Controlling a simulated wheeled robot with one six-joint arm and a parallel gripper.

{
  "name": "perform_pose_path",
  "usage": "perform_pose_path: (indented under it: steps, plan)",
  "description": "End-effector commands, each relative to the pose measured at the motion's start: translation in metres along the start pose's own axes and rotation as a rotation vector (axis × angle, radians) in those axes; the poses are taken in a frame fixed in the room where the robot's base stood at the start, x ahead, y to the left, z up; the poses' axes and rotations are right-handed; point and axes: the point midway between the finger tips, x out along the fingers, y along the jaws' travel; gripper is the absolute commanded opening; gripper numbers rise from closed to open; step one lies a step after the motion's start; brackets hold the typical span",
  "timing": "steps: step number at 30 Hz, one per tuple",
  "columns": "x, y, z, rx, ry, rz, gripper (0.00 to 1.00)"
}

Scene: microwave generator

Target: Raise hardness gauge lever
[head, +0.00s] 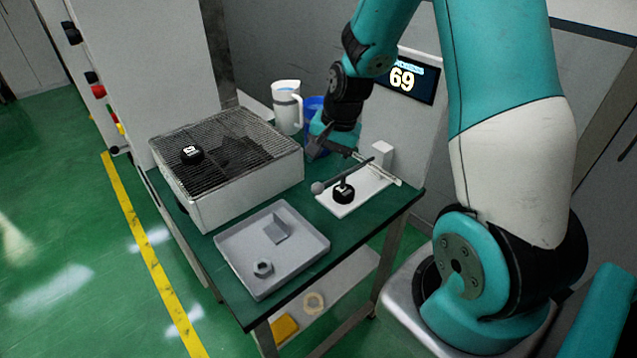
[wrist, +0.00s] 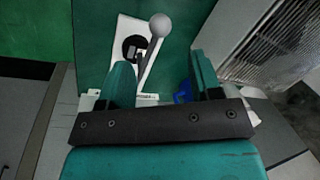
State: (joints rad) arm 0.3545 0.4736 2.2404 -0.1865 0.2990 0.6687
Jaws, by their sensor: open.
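The hardness gauge (head: 357,200) has a white base with an upright post at its back right, on the green table. Its lever (head: 343,177) is a dark rod slanting low over the base, ending in a grey ball knob (head: 318,187) at the left. A black round piece (head: 343,191) sits on the base under the lever. In the wrist view (wrist: 162,70) my gripper is open, with its teal fingers apart. The ball knob (wrist: 160,25) shows beyond the fingertips, and the rod runs back between the fingers. I see no contact. In the head view my gripper is above and behind the lever.
A display (head: 403,80) reading 69 stands behind the gauge. A wire-topped box (head: 230,160) with a black piece on it stands left. A grey tray (head: 240,262) with a hex nut is in front. A white jug (head: 287,107) and blue container stand behind.

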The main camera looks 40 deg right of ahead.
Motion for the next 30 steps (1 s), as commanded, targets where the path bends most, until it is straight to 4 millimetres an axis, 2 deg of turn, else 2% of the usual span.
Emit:
perform_pose_path:
  steps: [6, 12, 17, 25, 26, 30]
  plan:
    - [0.048, 0.001, 0.001, -0.001, -0.005, 0.004, 0.58]
    - [0.077, 0.001, 0.0, -0.001, -0.002, 0.002, 0.58]
    - [0.087, 0.0, 0.0, -0.002, -0.001, 0.001, 0.58]
    - [0.088, 0.0, 0.0, -0.002, 0.001, 0.0, 0.58]
    - [0.088, 0.0, 0.0, -0.002, 0.0, 0.0, 0.54]
    - [0.088, 0.0, 0.0, -0.002, 0.0, 0.0, 0.22]
